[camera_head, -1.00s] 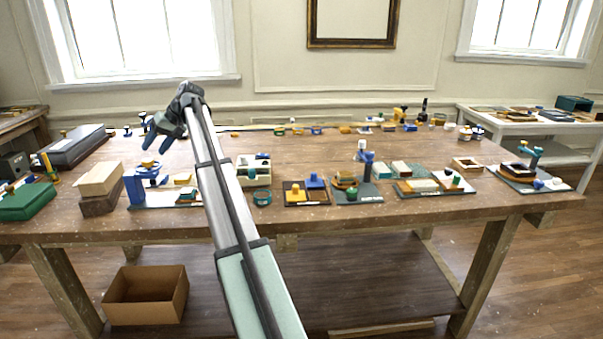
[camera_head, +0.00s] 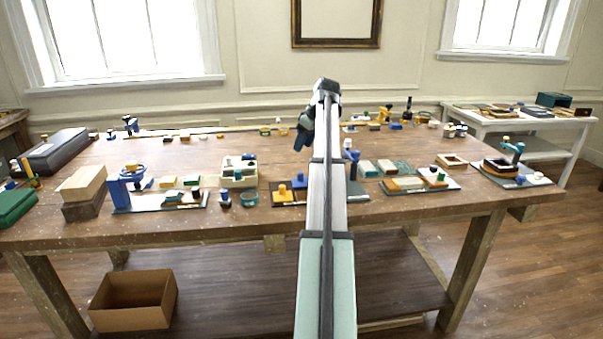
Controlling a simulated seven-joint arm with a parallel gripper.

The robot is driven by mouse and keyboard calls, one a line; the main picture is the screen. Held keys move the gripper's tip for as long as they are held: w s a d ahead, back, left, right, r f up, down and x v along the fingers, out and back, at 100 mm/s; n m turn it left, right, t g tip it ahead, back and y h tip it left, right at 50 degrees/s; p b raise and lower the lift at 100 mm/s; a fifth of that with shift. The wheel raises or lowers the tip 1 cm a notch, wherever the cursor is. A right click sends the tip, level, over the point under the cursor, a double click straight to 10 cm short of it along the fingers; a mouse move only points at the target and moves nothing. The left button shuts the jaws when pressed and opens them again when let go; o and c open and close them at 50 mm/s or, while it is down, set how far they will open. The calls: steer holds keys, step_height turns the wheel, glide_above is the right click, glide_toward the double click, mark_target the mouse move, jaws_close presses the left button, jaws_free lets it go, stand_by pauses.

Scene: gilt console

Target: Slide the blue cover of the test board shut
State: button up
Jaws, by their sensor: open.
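A small board with a yellow-knobbed part and a blue part (camera_head: 299,184) with a blue knob lies near the front middle of the table; I take it for the test board with the blue cover. My arm passes just right of it and may hide its right edge. How far the blue cover stands open is too small to tell. My gripper (camera_head: 301,139) is open, fingers pointing down, in front of the table's back half in the picture. It is apart from the board and appears empty.
Left of the board are a green ring (camera_head: 249,199), a cream compartment tray (camera_head: 238,181) and a board with a blue upright (camera_head: 125,187). Right of my arm lies a board with several blocks (camera_head: 408,186). The table (camera_head: 190,230) has clear wood behind these.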

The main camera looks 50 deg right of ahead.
mark_target(301, 173)
steer(key=f, duration=0.4)
steer(key=w+d+f, duration=0.1)
steer(key=f, duration=0.3)
steer(key=w+f, duration=0.1)
steer(key=f, duration=0.4)
steer(key=shift+w+d, duration=0.2)
steer(key=shift+d, duration=0.15)
jaws_close()
stand_by(0.5)
